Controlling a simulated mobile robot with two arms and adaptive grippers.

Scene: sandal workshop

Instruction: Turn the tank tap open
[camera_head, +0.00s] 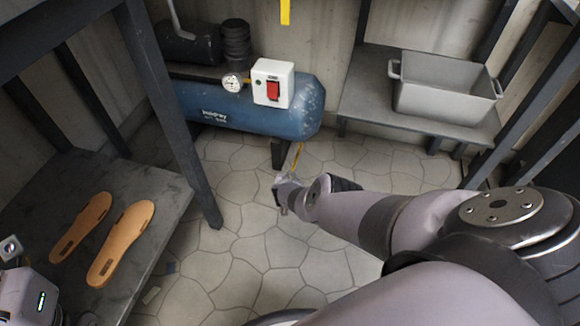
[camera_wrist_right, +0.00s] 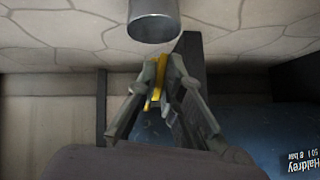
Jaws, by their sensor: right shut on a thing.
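The tank (camera_head: 225,108) is a blue compressor cylinder lying along the back wall; its lettered side shows upside down in the right wrist view (camera_wrist_right: 270,125). A yellow tap handle (camera_wrist_right: 154,94) shows between my right gripper's fingers there. In the head view a thin yellow piece (camera_head: 297,155) shows below the tank's right end, just above the gripper. My right gripper (camera_wrist_right: 160,68) is shut on the tap, its fingers on either side of the yellow part. The fingers hide much of the tap. In the head view this gripper (camera_head: 284,188) is small and low. My left gripper's fingers are not in view.
A white box with a red switch (camera_head: 273,88) and a gauge (camera_head: 232,82) top the tank. A grey cylinder (camera_wrist_right: 153,22) is close beyond the fingertips. Two tan soles (camera_head: 120,243) lie on the left shelf. A grey bin (camera_head: 445,88) stands right.

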